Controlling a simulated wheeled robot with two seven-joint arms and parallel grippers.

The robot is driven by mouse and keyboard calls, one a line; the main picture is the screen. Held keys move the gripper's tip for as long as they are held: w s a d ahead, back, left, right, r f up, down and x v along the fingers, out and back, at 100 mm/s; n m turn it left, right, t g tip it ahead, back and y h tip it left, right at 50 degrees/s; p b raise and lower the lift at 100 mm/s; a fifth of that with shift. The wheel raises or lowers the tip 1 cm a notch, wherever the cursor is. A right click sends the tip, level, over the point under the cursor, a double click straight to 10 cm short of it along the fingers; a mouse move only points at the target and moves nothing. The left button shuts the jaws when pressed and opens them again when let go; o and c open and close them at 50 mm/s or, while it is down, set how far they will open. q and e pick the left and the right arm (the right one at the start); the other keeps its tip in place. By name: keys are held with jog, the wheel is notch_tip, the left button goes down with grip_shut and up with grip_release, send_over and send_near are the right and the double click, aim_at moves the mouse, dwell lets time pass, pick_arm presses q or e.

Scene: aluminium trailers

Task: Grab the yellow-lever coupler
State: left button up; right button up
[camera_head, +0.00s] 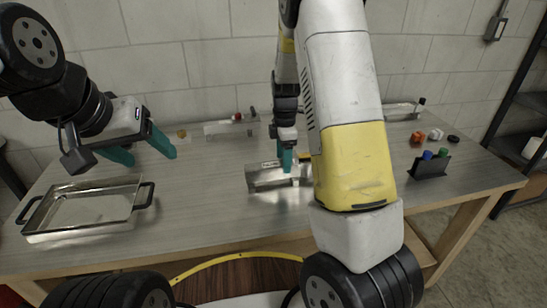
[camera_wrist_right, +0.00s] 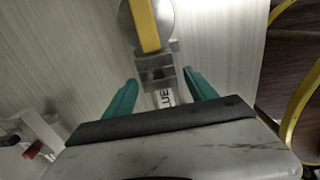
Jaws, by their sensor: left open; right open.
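The yellow-lever coupler is in the right wrist view, with its yellow lever (camera_wrist_right: 144,24) at the top, over a round shiny metal part. Its grey metal body (camera_wrist_right: 155,68) runs down between the fingertips of my right gripper (camera_wrist_right: 160,82). The fingers are open, one on each side. In the head view my right gripper (camera_head: 286,160) points down at the aluminium piece (camera_head: 262,181) on the table, partly hidden by my right arm. A bit of yellow (camera_head: 305,155) shows there. My left gripper (camera_head: 143,154) is open and empty, above the table's left part.
A metal tray (camera_head: 85,228) with black handles sits at the left. Another aluminium piece (camera_head: 222,129) with a red knob lies at the back. At the right are several small coloured parts (camera_head: 418,138) and a black holder (camera_head: 428,169). The front-middle table is clear.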

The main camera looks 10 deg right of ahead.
notch_tip(320, 180, down, 4)
jog(key=shift+f, duration=0.15)
grip_shut()
dwell(0.3)
